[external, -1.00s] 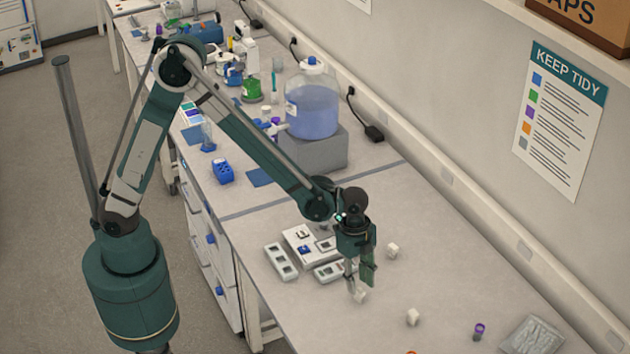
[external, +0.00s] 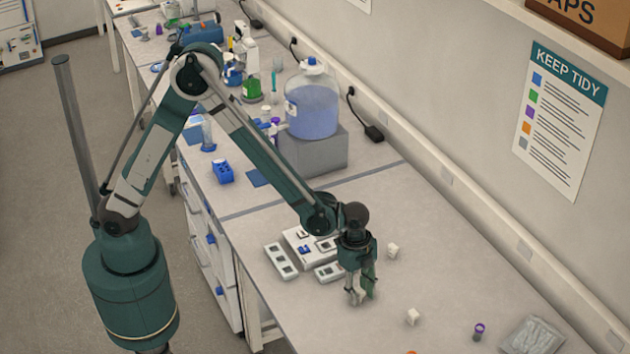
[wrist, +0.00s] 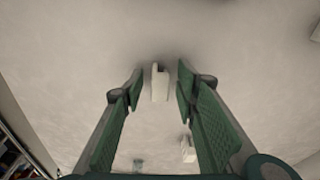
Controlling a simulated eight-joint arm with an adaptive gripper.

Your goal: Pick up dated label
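My gripper (external: 362,294) points down at the bench, with its fingertips low near the surface. In the wrist view its two green fingers (wrist: 160,86) are open. A small pale block (wrist: 159,83) lies between the fingertips, with a gap on both sides. Similar small white pieces stand on the bench: one behind my gripper (external: 392,250) and one to its right (external: 413,317). No date or writing is legible on any of them, so I cannot tell which is the dated label. In the external view the fingers mostly hide the block between them.
A white device (external: 300,240) and flat grey-white modules (external: 281,261) lie just left of my gripper. A purple-capped vial (external: 479,331) and a clear bag (external: 532,337) are at the lower right. A large blue carboy (external: 311,105) stands farther back. The bench right of my gripper is mostly clear.

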